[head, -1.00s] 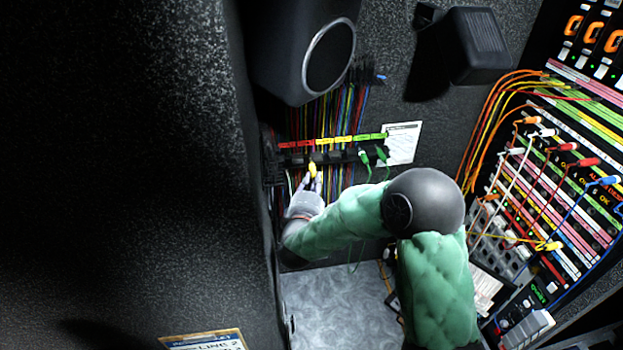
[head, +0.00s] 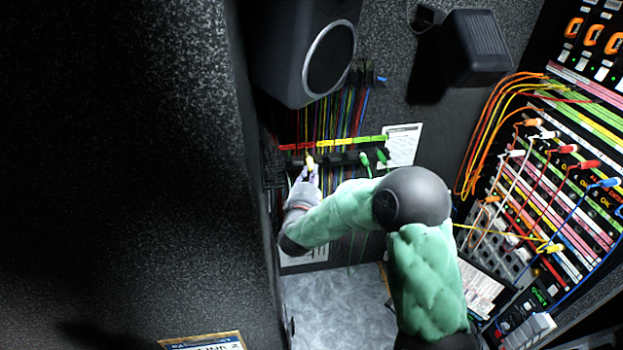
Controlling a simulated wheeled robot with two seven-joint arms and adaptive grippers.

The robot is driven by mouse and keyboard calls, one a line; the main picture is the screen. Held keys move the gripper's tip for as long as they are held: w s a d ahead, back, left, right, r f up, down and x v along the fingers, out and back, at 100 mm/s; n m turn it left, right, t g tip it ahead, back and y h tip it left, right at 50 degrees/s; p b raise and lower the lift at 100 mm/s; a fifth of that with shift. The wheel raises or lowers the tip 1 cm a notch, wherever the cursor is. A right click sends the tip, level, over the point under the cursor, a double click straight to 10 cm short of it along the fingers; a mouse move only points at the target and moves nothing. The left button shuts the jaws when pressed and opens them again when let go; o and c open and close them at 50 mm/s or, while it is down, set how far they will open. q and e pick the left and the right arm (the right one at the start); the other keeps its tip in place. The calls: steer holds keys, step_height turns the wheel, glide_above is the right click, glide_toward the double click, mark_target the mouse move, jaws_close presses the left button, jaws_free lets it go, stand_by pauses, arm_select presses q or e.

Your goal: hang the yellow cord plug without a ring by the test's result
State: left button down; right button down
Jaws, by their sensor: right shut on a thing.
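The plug's top is just under the colored label strip (head: 334,142), which runs red, yellow, then green from left to right. The plug is near where the red labels meet the yellow ones. I cannot tell whether it sits in a slot of the rack. Its lower part and cord are hidden by my gripper and arm. My left gripper is not in view.
Two green plugs (head: 381,157) hang at the rack's right end. A black speaker (head: 305,50) juts out above the rack. A patch panel (head: 570,170) with colored cords stands at the right. A dark wall (head: 225,210) is close on the left.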

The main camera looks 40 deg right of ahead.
steer(key=shift+w+d+f, duration=0.1)
steer(key=shift+w+d, duration=0.3)
steer(key=shift+w, duration=0.3)
steer(key=shift+w+d, duration=0.4)
steer(key=shift+w, duration=0.3)
step_height(320, 180, down, 2)
steer(key=shift+w+f+b, duration=0.1)
steer(key=shift+f+b, duration=0.15)
steer(key=shift+b, duration=0.75)
steer(key=shift+w+f, duration=0.1)
steer(key=shift+f, duration=0.1)
steer(key=shift+c, duration=0.2)
jaws_free()
steer(key=shift+s+a, duration=0.4)
steer(key=shift+s, duration=0.35)
steer(key=shift+s+a, duration=0.35)
steer(key=shift+s, duration=0.35)
stand_by(0.5)
steer(key=shift+s+a+p, duration=0.2)
steer(key=shift+s+a, duration=0.2)
steer(key=shift+s, duration=0.3)
steer(key=shift+s+a+p, duration=0.2)
steer(key=shift+s+a, duration=0.15)
steer(key=shift+s, duration=0.35)
steer(key=shift+s+a+p, duration=0.2)
steer(key=shift+s+a, duration=0.2)
steer(key=shift+s, duration=0.3)
